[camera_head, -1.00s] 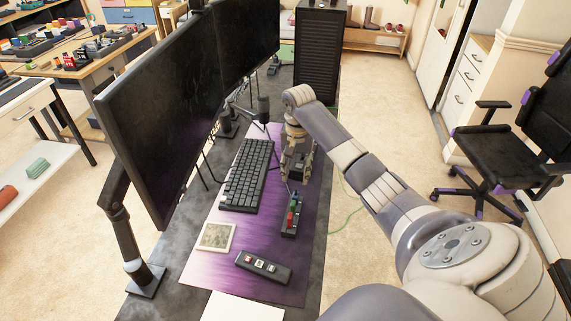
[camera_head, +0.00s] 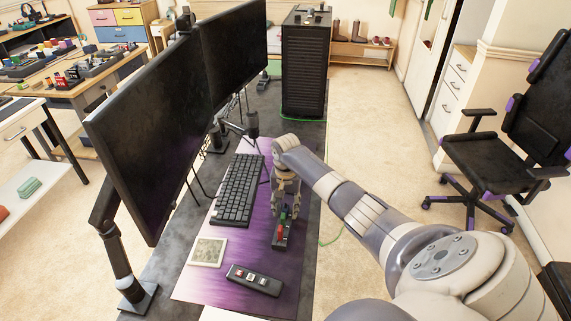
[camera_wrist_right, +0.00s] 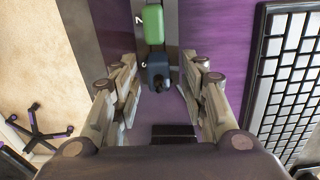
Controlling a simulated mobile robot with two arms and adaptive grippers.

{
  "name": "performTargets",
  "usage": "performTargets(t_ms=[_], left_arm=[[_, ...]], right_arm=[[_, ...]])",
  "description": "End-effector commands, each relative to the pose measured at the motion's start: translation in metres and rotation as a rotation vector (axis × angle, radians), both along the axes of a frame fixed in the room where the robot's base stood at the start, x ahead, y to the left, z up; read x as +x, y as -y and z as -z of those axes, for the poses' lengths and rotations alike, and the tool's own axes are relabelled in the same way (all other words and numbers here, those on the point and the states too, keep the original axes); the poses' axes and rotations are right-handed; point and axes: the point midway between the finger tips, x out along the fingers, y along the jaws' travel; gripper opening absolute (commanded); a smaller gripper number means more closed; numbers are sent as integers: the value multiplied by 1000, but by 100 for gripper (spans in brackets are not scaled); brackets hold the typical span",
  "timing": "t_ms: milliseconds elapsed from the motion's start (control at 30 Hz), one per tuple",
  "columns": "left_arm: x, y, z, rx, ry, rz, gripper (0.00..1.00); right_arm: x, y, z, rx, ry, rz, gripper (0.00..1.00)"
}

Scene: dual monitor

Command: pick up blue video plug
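The blue video plug (camera_wrist_right: 158,72) stands in the right wrist view between the two fingers of my right gripper (camera_wrist_right: 159,62). The fingers are apart, with a gap visible on both sides of the plug. A green plug (camera_wrist_right: 153,25) is just beyond it, in the same dark holder (camera_head: 281,243). In the head view my right gripper (camera_head: 285,195) points down at the far end of the holder and hides the blue plug there. A red plug (camera_head: 281,231) sits towards the holder's near end. My left gripper is not in view.
A black keyboard (camera_head: 238,189) lies left of the holder on the purple mat (camera_head: 225,283). A remote-like box (camera_head: 254,280) and a pale square pad (camera_head: 207,252) lie nearer. Two monitors (camera_head: 150,130) stand along the desk's left side.

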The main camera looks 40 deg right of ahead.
Motion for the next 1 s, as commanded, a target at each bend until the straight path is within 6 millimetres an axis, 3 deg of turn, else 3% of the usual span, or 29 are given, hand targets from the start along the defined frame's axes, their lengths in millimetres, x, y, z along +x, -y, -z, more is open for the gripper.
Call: performTargets(t_ms=[67,233,667,1000], left_arm=[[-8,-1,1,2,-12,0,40],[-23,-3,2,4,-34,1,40],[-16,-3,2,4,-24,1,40],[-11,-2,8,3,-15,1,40]], right_arm=[[0,0,0,0,0,0,38],[0,0,0,-1,-1,0,0],[0,0,-3,0,0,1,0],[4,-3,-36,2,3,-1,0]])
